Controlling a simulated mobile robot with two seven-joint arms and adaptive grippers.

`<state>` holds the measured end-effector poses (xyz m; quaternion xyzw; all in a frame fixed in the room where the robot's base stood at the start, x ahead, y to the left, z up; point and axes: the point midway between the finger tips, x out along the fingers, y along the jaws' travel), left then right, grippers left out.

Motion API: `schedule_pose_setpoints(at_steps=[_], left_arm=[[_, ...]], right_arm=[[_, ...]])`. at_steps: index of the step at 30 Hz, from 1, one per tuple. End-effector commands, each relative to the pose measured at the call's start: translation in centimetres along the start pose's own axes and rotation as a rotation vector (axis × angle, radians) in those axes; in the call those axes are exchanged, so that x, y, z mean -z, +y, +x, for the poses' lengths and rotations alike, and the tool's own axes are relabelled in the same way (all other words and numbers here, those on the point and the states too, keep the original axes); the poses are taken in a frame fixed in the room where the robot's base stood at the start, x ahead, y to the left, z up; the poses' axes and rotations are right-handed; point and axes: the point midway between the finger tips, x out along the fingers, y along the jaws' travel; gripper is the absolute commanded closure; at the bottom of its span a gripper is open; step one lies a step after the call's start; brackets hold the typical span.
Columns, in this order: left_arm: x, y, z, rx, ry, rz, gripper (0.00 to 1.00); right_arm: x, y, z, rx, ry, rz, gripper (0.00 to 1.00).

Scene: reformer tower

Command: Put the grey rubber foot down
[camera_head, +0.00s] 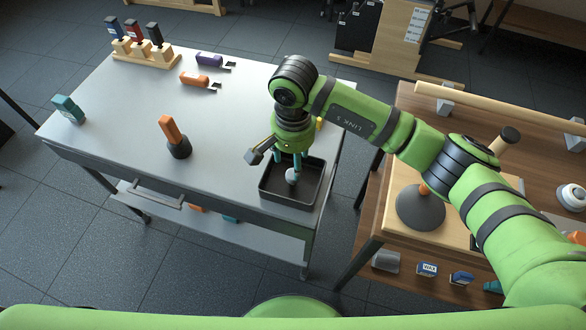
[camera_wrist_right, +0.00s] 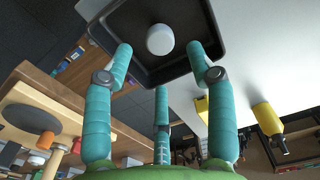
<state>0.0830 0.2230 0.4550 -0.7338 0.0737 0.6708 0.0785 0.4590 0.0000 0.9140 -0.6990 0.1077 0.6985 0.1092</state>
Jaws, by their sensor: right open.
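The grey rubber foot (camera_wrist_right: 160,39) is a small light grey rounded piece. In the wrist view it sits inside the black tray (camera_wrist_right: 128,22), beyond my fingertips. In the head view the foot (camera_head: 292,176) shows just below my right gripper (camera_head: 289,165). The black tray (camera_head: 270,196) stands at the right front corner of the grey metal table. My right gripper's teal fingers are spread open over the tray, and in the wrist view the gripper (camera_wrist_right: 165,72) has nothing between its fingers. My left gripper is not in view.
On the metal table (camera_head: 120,110) stand an orange-handled tool (camera_head: 173,138), a teal item (camera_head: 68,109), a wooden block rack (camera_head: 145,57) and two lying tools at the back. A wooden bench (camera_head: 375,205) is to the right. The table's middle is clear.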

Motion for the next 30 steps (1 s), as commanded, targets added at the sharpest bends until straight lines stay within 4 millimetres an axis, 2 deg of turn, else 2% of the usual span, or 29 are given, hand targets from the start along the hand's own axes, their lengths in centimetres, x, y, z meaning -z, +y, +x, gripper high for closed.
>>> schedule_pose_setpoints(at_steps=[1,6,12,30], left_arm=[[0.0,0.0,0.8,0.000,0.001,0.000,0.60],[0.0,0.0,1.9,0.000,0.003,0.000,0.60],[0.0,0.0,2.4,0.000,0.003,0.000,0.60],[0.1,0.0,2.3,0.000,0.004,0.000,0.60]], right_arm=[[0.2,-0.1,-0.9,0.004,0.007,0.000,0.43],[0.1,-0.1,-4.3,0.002,0.005,-0.001,0.43],[0.0,0.0,-6.6,0.000,0.000,0.001,0.43],[0.0,0.0,-7.0,0.000,-0.001,0.001,0.43]])
